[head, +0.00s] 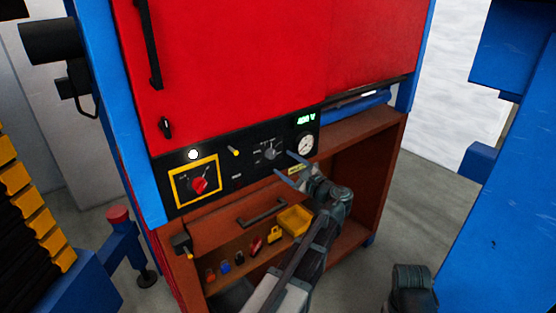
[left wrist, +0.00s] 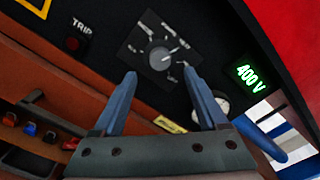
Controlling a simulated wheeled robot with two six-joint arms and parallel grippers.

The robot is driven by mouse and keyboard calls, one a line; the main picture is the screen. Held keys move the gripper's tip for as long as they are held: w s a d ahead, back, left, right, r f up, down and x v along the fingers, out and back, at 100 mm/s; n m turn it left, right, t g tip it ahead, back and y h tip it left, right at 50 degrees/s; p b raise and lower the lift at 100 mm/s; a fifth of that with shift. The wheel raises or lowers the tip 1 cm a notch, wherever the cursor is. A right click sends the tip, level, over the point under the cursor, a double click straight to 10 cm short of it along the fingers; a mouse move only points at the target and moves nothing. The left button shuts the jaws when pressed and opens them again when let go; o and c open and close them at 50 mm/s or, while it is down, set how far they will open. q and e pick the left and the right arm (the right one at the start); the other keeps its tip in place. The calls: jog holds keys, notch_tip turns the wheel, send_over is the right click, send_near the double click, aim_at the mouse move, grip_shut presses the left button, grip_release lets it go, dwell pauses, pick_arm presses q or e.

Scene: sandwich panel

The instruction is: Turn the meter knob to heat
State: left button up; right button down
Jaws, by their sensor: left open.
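The meter knob (head: 269,153) is a small grey rotary knob on the black panel, left of the round gauge. It also shows in the left wrist view (left wrist: 160,57), with short marks around it too small to read, so I cannot tell which label it points at. My left gripper (head: 283,162) is open in front of the panel, its two blue-grey fingers pointing at the knob. In the left wrist view the fingertips (left wrist: 158,72) lie on either side just below the knob; they appear apart from it.
A red switch (head: 199,185) in a yellow frame sits at the panel's left. A round gauge (head: 305,145) and a green "400 V" display (head: 306,119) are at the right. Below, a brown shelf holds a yellow bin (head: 295,220) and several padlocks. A blue post (head: 510,170) stands at right.

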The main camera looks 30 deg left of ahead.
pick_arm(q)
jog(key=v, duration=0.7)
jog(key=shift+d, duration=0.4)
jog(key=shift+s+f, duration=0.1)
jog(key=shift+s, duration=0.1)
jog(key=s+d+f+n+g+h, duration=0.35)
jog(key=s+d+f+h, duration=0.35)
jog(key=f, duration=0.3)
jog(key=s+d+f+n+g+h, duration=0.2)
jog(key=s+d+f+n+h, duration=0.2)
jog(key=s+d+f, duration=0.45)
jog(key=s+d+f+n+g+h, duration=0.1)
jog(key=s+d+f+n+h, duration=0.1)
jog(key=s+d, duration=0.4)
jog(key=d+f+h, duration=0.1)
jog(key=d+h, duration=0.1)
jog(key=shift+s+d+g, duration=0.2)
jog(key=shift+d+g, duration=0.1)
jog(key=shift+g, duration=0.05)
jog(key=shift+f, duration=0.1)
